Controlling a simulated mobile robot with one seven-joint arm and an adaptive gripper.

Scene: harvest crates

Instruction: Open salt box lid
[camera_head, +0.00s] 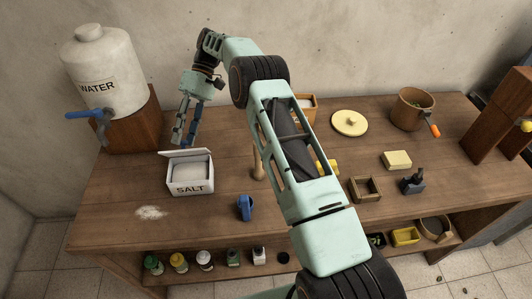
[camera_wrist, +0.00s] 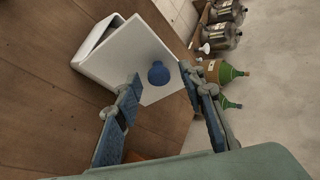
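The white salt box (camera_head: 190,188), labelled SALT, stands on the wooden table at the left, with pale salt showing inside. Its white lid (camera_head: 187,155) is raised and tilted up at the back edge. In the wrist view the lid (camera_wrist: 128,55) shows its outer face with a round blue knob (camera_wrist: 158,74). My gripper (camera_head: 184,141) points down just behind the box. In the wrist view my gripper (camera_wrist: 161,78) is open, with its two blue-padded fingers apart on either side of the knob. Whether a finger touches the lid is unclear.
A water container (camera_head: 100,70) on a wooden stand is left of my gripper. Spilled salt (camera_head: 150,212) and a blue mug (camera_head: 245,207) lie in front. My arm crosses mid-table. A round lid (camera_head: 349,122), pot (camera_head: 412,108) and small boxes stand right.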

